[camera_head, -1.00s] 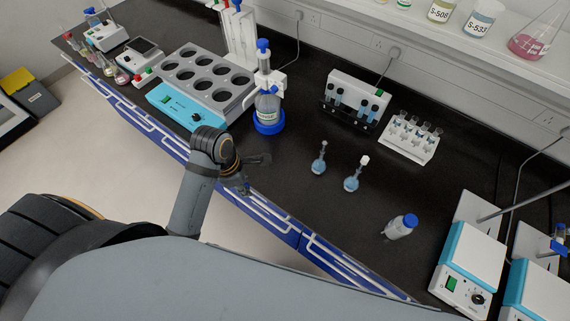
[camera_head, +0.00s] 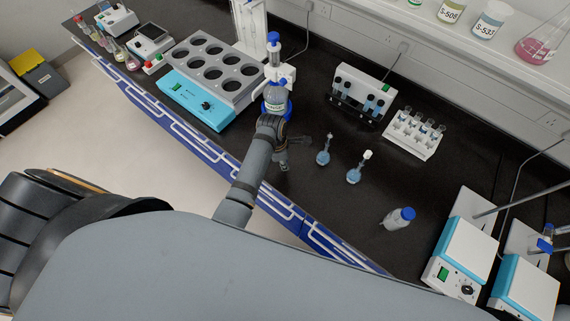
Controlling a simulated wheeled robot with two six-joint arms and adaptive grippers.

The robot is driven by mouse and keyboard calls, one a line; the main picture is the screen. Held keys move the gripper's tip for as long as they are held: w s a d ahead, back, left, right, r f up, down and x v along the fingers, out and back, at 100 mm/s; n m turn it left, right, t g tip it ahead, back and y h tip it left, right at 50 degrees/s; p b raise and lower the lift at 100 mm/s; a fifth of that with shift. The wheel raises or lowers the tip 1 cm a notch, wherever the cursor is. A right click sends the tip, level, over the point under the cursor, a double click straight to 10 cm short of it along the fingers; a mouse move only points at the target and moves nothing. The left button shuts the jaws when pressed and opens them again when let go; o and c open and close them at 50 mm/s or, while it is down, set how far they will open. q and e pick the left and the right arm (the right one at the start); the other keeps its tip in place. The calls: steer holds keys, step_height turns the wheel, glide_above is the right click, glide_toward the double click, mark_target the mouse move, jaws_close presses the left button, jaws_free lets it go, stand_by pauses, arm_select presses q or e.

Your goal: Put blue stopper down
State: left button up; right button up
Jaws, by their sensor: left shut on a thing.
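My left gripper (camera_head: 283,160) is over the black bench top, near its front edge. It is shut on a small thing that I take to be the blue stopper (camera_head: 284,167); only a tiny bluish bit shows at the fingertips. Just right of the gripper stands a small flask with blue liquid (camera_head: 323,156). A second flask (camera_head: 355,174) with blue liquid and a white stopper stands further right. I cannot tell the exact gap between the held thing and the bench. My right gripper is not in view.
A dispenser bottle with blue top (camera_head: 274,98) stands directly behind my left gripper. Tube racks (camera_head: 415,134) are behind the flasks. The black bench (camera_head: 310,200) is clear in front of the flasks.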

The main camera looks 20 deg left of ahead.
arm_select(q)
steer(key=shift+w+d+f, duration=0.15)
steer(key=shift+f, duration=0.05)
step_height(320, 180, down, 2)
steer(key=shift+f+p, duration=0.15)
steer(key=shift+p, duration=0.55)
steer(key=shift+f, duration=0.4)
steer(key=o, duration=0.7)
steer(key=r+b, duration=0.1)
steer(key=r, duration=0.3)
steer(key=a+r, duration=0.1)
steer(key=r, duration=0.3)
steer(key=r+b, duration=0.1)
steer(key=r, duration=0.3)
steer(key=shift+s+a+b, duration=0.35)
steer(key=shift+s, duration=0.05)
steer(key=shift+a, duration=0.1)
